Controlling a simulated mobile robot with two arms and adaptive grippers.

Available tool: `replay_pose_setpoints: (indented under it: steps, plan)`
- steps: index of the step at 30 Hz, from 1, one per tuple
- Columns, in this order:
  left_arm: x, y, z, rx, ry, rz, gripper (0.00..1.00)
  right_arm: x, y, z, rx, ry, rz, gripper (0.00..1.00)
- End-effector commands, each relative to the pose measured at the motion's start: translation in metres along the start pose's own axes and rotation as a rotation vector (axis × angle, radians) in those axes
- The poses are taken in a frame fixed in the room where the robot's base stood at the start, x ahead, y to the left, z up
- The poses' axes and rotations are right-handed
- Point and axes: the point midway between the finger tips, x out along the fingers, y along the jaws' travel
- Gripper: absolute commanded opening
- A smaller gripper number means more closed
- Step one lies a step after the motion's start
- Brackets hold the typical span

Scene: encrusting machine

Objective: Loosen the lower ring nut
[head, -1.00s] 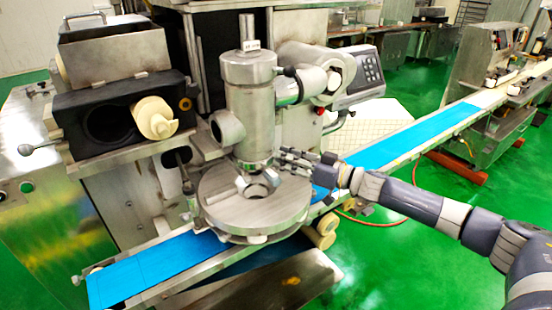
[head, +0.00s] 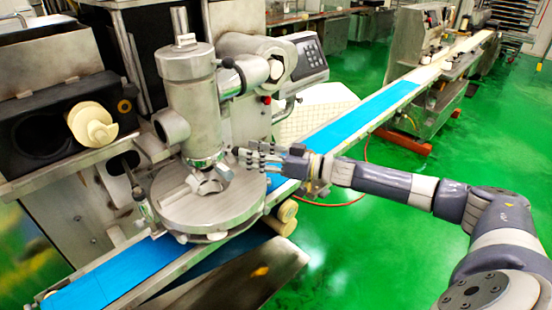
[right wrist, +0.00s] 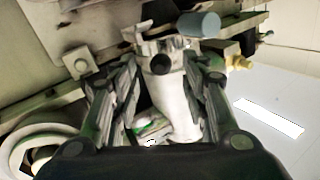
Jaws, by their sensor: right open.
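The vertical metal cylinder (head: 195,105) stands over a round metal plate (head: 225,208). What looks like the lower ring nut (head: 208,180), with angled lugs, is at the cylinder's bottom, just above the plate. My right gripper (head: 240,157) is open, just right of the cylinder's lower end, its fingers pointing left toward it. I cannot tell whether they touch it. In the right wrist view, the open fingers (right wrist: 155,100) flank a pale metal cylinder (right wrist: 178,105) with a lugged collar (right wrist: 160,42) at its far end. My left gripper is not in view.
A blue conveyor belt (head: 355,128) runs under the plate and away to the far right. A control panel (head: 307,57) stands behind the cylinder.

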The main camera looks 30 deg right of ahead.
Motion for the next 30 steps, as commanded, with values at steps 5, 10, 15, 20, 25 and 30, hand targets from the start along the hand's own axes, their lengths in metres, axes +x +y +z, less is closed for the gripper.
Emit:
replay_pose_setpoints:
  steps: [5,10,15,20,25,30]
  plan:
    - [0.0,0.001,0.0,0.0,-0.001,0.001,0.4,-0.03,0.001,0.002,0.001,-0.005,0.002,0.41]
    - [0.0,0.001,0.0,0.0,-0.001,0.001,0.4,-0.052,0.0,0.002,0.0,-0.004,0.002,0.41]
    - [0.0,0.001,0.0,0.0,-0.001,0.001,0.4,-0.066,0.0,0.002,0.0,-0.004,0.001,0.41]
    - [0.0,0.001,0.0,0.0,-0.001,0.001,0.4,-0.072,0.0,0.001,0.0,-0.001,0.0,0.41]
    - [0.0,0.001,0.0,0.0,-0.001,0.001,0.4,-0.073,0.0,0.0,-0.001,0.0,0.0,0.41]
    - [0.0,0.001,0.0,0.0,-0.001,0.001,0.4,-0.072,0.0,0.0,-0.002,0.0,0.0,0.32]
